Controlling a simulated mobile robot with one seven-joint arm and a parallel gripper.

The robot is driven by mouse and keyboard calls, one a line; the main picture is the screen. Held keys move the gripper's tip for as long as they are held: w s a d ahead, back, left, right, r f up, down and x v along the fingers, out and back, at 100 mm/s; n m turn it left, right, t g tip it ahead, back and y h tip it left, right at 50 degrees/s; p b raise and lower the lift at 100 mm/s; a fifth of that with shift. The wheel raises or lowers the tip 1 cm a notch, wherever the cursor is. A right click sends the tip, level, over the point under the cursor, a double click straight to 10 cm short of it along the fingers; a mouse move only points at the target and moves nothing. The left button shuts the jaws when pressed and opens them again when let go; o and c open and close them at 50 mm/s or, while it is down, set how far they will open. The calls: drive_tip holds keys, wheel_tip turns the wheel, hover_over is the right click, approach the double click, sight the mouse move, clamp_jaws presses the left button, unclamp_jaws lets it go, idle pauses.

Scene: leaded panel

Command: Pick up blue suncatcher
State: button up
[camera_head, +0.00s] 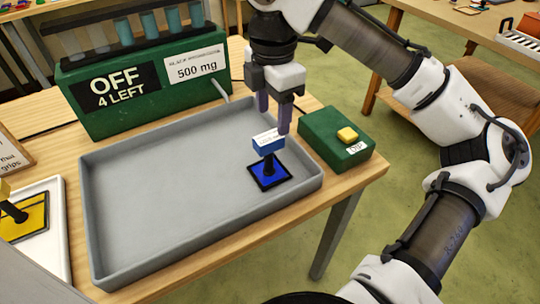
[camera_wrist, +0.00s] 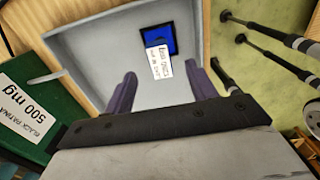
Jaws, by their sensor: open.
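The blue suncatcher (camera_head: 269,175) is a blue square with a dark frame, lying flat in the right part of the grey tray (camera_head: 150,240). A short black post rises from it to a small blue block (camera_head: 268,146) with a white label on top. In the wrist view the blue square (camera_wrist: 157,38) lies beyond the labelled block (camera_wrist: 158,65). My gripper (camera_head: 273,113) points down with its purple fingers apart, just above the block. In the wrist view the fingers stand either side of the label, with nothing held. Whether they touch the block cannot be told.
A green box (camera_head: 338,140) with a yellow button stands right of the tray. A green rack (camera_head: 150,88) with vials and "OFF 4 LEFT" stands behind it. A yellow piece (camera_head: 25,217) sits on a white tray at left. Most of the grey tray is bare.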

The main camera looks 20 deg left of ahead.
sight(269, 137)
wheel_tip(269, 137, down, 3)
drive_tip(key=shift+r, duration=0.1)
drive_tip(key=shift+s+a+f+p, duration=0.15)
drive_tip(key=shift+f+p, duration=0.15)
drive_tip(key=shift+f, duration=1.2)
drive_tip(key=shift+s+a+f+p, duration=0.15)
drive_tip(key=shift+f+p, duration=0.15)
drive_tip(key=shift+f, duration=1.2)
drive_tip(key=shift+c, duration=0.5)
drive_tip(key=c, duration=1.1)
drive_tip(key=shift+o, duration=0.2)
drive_tip(key=shift+r, duration=0.1)
